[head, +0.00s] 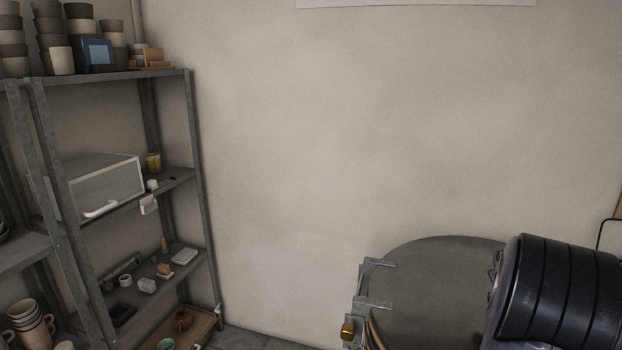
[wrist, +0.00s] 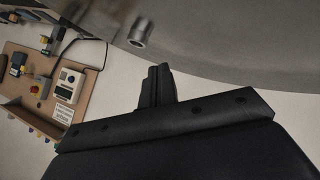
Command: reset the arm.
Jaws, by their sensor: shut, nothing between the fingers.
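My gripper (wrist: 157,86) shows in the wrist view as dark fingers closed together with nothing between them. It is near a large grey curved surface and touches no object that I can make out. In the head view a black ribbed part of my arm (head: 562,292) fills the lower right, and the fingers do not show there.
A grey metal shelf (head: 130,75) with cups, a white-framed box (head: 108,183) and small items stands at the left. A round grey kiln-like drum (head: 430,290) with metal brackets stands beside my arm. In the wrist view a wooden panel (wrist: 38,62) carries devices. The wall between is bare.

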